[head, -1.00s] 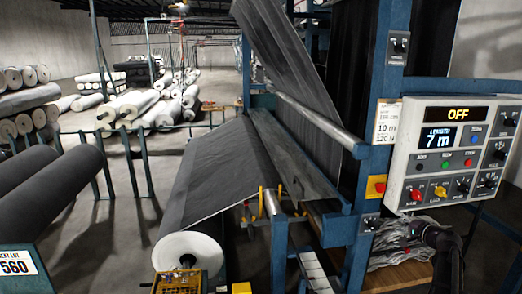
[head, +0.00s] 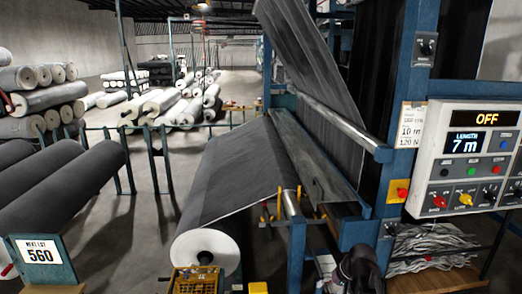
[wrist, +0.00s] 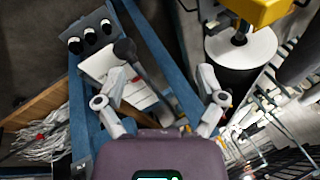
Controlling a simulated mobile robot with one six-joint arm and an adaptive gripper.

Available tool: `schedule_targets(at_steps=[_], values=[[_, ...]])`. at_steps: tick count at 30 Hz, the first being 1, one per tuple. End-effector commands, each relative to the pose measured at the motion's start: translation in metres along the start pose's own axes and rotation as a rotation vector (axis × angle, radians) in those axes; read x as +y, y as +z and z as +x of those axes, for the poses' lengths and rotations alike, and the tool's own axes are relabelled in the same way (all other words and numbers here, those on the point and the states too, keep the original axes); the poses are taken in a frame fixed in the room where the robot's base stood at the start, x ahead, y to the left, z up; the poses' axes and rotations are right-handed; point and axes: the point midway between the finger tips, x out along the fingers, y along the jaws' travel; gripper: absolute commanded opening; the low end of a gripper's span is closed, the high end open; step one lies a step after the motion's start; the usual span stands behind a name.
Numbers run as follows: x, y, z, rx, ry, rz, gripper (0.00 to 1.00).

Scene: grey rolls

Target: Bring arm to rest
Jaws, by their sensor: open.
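My gripper (wrist: 163,82) shows in the wrist view with its two grey fingers spread apart and nothing between them. Beyond the fingers are a blue frame (wrist: 158,58) and a pale panel with dark round parts. In the head view, a dark part of my arm shows at the bottom edge, right of centre, in front of the machine's blue frame (head: 298,245). The fingertips are not clear there. The control panel (head: 466,150) at the right reads OFF and 7 m.
A grey fabric roll with a white end (head: 206,252) sits low at the machine; a white roll end also shows in the wrist view (wrist: 243,48). A wooden shelf (head: 436,281) holds white scraps (head: 428,250). Dark rolls (head: 70,185) and a 560 sign (head: 42,250) stand left.

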Motion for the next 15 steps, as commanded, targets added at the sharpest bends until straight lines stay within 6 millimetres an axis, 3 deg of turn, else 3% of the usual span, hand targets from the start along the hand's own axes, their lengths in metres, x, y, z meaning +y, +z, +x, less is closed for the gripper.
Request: schedule_targets(at_steps=[1,6,15], values=[[-0.007,0.018,0.004,-0.029,0.04,-0.033,0.89],[-0.018,0.06,0.011,-0.113,0.184,-0.128,0.89],[-0.024,0.099,0.011,-0.187,0.348,-0.222,0.89]])
